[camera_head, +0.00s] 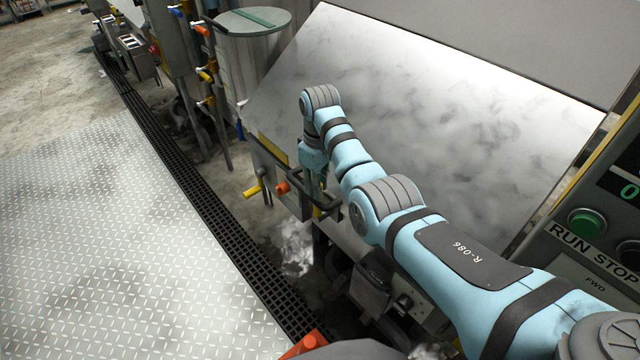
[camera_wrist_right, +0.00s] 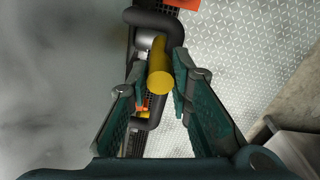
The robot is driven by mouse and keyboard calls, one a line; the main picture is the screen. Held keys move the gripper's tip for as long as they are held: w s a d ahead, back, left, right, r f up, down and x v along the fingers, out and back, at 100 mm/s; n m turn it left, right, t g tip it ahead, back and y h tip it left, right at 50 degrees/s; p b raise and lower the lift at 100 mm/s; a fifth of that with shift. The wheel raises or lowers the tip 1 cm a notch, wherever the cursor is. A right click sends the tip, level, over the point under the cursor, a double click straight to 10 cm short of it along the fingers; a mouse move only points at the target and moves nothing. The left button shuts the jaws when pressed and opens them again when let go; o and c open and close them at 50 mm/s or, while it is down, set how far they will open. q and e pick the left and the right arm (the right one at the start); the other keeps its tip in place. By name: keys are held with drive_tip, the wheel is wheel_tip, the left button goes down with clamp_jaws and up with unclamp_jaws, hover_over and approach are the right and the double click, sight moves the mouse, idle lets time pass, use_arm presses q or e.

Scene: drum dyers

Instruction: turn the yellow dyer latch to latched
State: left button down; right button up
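The yellow dyer latch (camera_wrist_right: 160,76) shows in the right wrist view as a round yellow handle, its end facing the camera. In the head view a small yellow piece (camera_head: 318,212) shows beneath my right gripper (camera_head: 316,182), beside a dark bent bar. In the right wrist view the two fingers of my right gripper (camera_wrist_right: 160,80) lie close on both sides of the yellow handle, with hardly any gap; it looks shut on it. The latch's far part is hidden. My left gripper is not in view.
The large grey dyer surface (camera_head: 430,120) slopes behind my right arm. Yellow (camera_head: 252,190) and orange (camera_head: 282,187) valve handles stick out just left of the gripper. A control panel with a green button (camera_head: 586,222) stands at the right. The plate floor (camera_head: 120,250) is clear.

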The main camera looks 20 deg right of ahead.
drive_tip(key=o, duration=0.4)
wheel_tip(320, 180, up, 7)
drive_tip(key=shift+r, duration=0.2)
drive_tip(key=shift+d, duration=0.1)
idle(0.3)
